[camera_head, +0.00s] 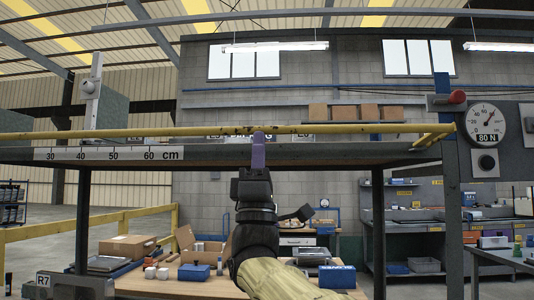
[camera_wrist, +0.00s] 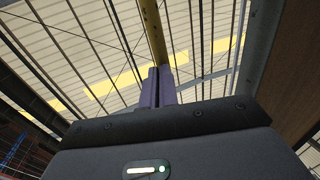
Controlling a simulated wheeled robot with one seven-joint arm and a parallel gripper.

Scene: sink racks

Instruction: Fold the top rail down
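The top rail (camera_head: 180,132) is a long yellow bar that runs level across the head view, just above the grey shelf edge (camera_head: 330,154) with its cm scale. At its right it meets a short yellow arm (camera_head: 432,136) by the post. My gripper (camera_head: 258,137) reaches up from below, and its purple finger covers a small part of the rail. In the wrist view the purple fingers (camera_wrist: 158,85) stand close together, with the yellow rail (camera_wrist: 151,30) running up from their tips. They look closed around the rail; the far finger is hidden in the head view.
A dial (camera_head: 487,125) marked 80 N and a red knob (camera_head: 457,97) are on the right post. An upright with a round knob (camera_head: 91,88) stands at left. Boxes (camera_head: 128,246) and a blue case (camera_head: 322,275) lie on the bench behind.

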